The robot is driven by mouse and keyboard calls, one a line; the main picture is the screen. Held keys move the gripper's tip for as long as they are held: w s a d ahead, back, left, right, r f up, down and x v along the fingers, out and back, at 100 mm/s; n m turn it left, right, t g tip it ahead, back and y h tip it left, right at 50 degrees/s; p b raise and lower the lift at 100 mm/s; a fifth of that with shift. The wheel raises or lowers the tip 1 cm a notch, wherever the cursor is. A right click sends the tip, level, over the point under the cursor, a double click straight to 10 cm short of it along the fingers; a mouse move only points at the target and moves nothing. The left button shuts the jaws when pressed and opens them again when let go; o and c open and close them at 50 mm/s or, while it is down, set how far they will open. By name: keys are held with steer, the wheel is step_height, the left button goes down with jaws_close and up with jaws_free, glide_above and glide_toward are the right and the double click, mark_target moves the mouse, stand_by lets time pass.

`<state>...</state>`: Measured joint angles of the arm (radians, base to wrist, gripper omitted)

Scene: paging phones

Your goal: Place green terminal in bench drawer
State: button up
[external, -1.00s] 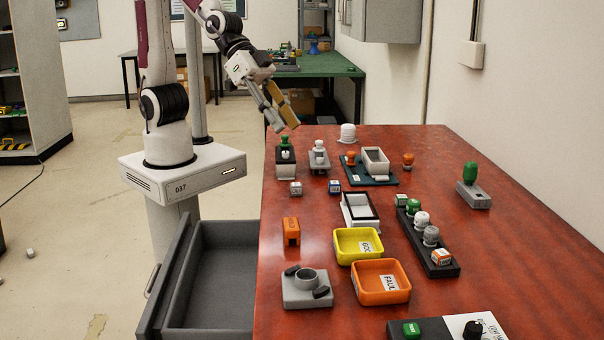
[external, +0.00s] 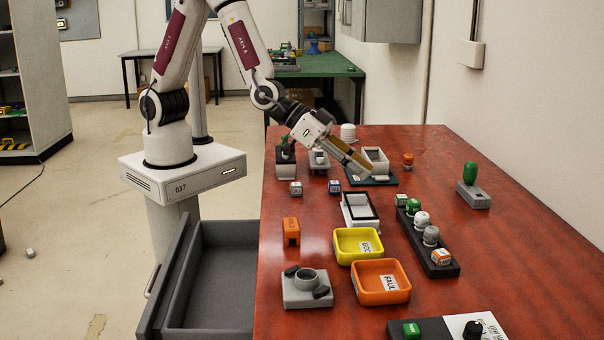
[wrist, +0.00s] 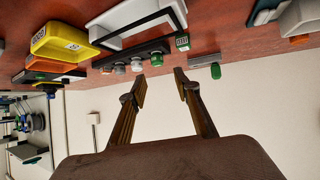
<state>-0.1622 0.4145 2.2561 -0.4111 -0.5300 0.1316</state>
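Several green things could be the green terminal; I cannot tell which. A tall green piece (external: 470,172) stands on a grey base at the table's right. A green-topped piece (external: 413,206) and a small green-and-white cube (external: 401,200) are by the dark rack. Another green piece (external: 285,146) is at the back left, partly hidden by my arm. The grey bench drawer (external: 212,325) is pulled open at the table's left side; its visible inside is empty. My gripper (external: 362,168) is above the back of the table, tilted down to the right. In the wrist view my gripper (wrist: 161,84) is open and empty.
A dark rack (external: 428,250) holds several small pieces. A grey fixture (external: 306,290) and an orange block (external: 291,232) lie near the drawer. The right side has free room.

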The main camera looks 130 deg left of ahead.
mark_target(399, 196)
steer(key=a+f, duration=0.2)
steer(key=a+f+y, duration=0.1)
steer(key=a+f, duration=0.1)
steer(key=a+f+n+y, duration=0.1)
steer(key=f, duration=0.1)
steer(key=shift+w+a, duration=0.4)
steer(key=shift+w, duration=0.1)
steer(key=shift+x, duration=1.15)
steer(key=shift+w+a, duration=0.1)
steer(key=shift+x, duration=2.5)
steer(key=shift+w, duration=0.1)
steer(key=c, duration=0.9)
